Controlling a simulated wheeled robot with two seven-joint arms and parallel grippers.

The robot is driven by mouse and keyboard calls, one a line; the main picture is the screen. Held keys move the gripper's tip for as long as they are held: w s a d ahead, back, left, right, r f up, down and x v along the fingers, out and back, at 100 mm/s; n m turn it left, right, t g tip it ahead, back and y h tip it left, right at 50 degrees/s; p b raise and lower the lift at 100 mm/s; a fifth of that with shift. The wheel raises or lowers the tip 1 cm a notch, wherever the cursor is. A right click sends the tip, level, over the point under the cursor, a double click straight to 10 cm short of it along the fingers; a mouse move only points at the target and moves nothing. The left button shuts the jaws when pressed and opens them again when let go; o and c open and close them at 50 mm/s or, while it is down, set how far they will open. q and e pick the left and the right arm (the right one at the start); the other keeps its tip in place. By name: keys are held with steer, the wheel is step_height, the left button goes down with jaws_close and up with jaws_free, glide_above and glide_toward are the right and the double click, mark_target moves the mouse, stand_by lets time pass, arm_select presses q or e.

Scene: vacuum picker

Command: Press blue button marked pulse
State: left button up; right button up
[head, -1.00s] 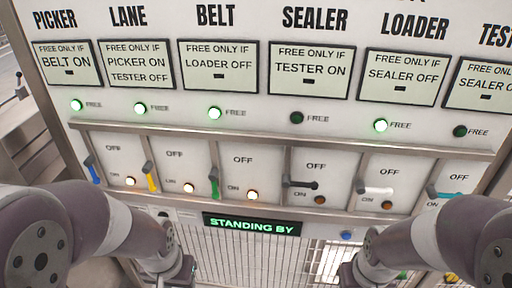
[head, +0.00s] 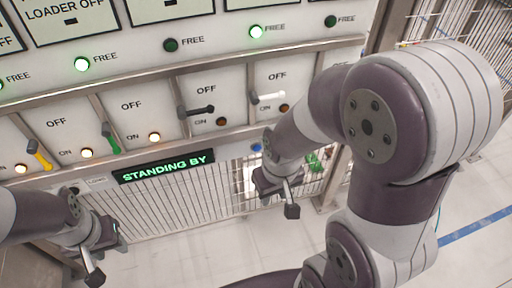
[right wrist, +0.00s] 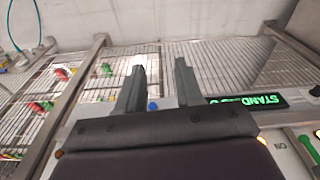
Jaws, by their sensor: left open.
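The small blue button (head: 256,147) is on the lower strip of the panel, right of the green-lit STANDING BY display (head: 163,166). Its label is too small to read. My right gripper (head: 281,198) is below and slightly right of the button in the head view, apart from it. In the right wrist view the right gripper (right wrist: 161,75) has two fingers spread with nothing between them, and the blue button (right wrist: 152,106) shows in the gap, nearer the left finger. My left gripper (head: 106,258) is open and empty at lower left, in front of the mesh.
Above the display are levers: yellow (head: 40,155), green (head: 110,138), black (head: 196,112) and white (head: 266,97). A wire mesh guard (head: 190,210) lies below the panel. Open floor (head: 470,210) is at the right. Red and green items show behind the mesh in the wrist view.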

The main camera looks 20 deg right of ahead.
jaws_close()
